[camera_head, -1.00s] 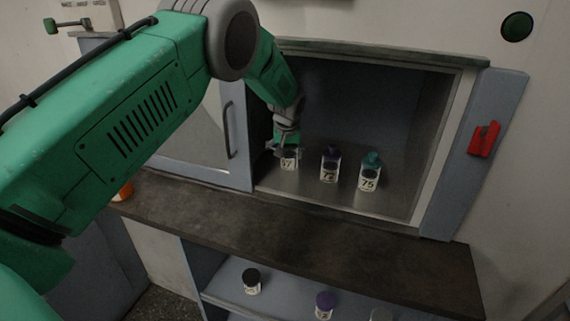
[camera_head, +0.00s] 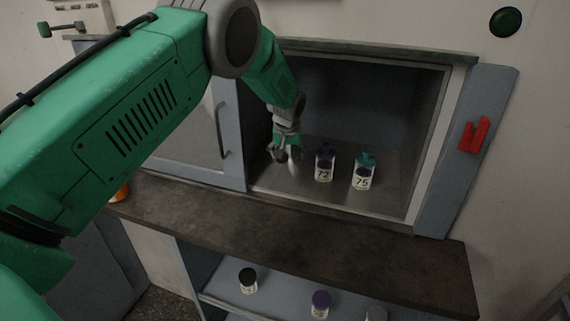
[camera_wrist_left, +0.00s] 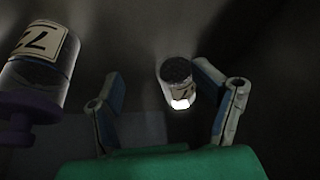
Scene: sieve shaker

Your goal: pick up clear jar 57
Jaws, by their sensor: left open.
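My left gripper (camera_head: 281,153) is low inside the open cabinet, left of the other jars. In the left wrist view its two fingers (camera_wrist_left: 165,95) are spread apart. A small jar (camera_wrist_left: 177,82) with a dark round part, a pale label and a bright white end shows between the fingers, nearer the right one. It appears to be clear jar 57, but its number is not readable and I cannot tell whether it touches a finger. In the head view the gripper hides it. My right gripper is in neither view.
Purple-capped jar 72 (camera_head: 325,163) stands right of the gripper, and it is large at left in the wrist view (camera_wrist_left: 42,62). Teal-capped jar 75 (camera_head: 363,172) is farther right. The cabinet door (camera_head: 205,150) is at left. More jars stand on a lower shelf (camera_head: 285,299).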

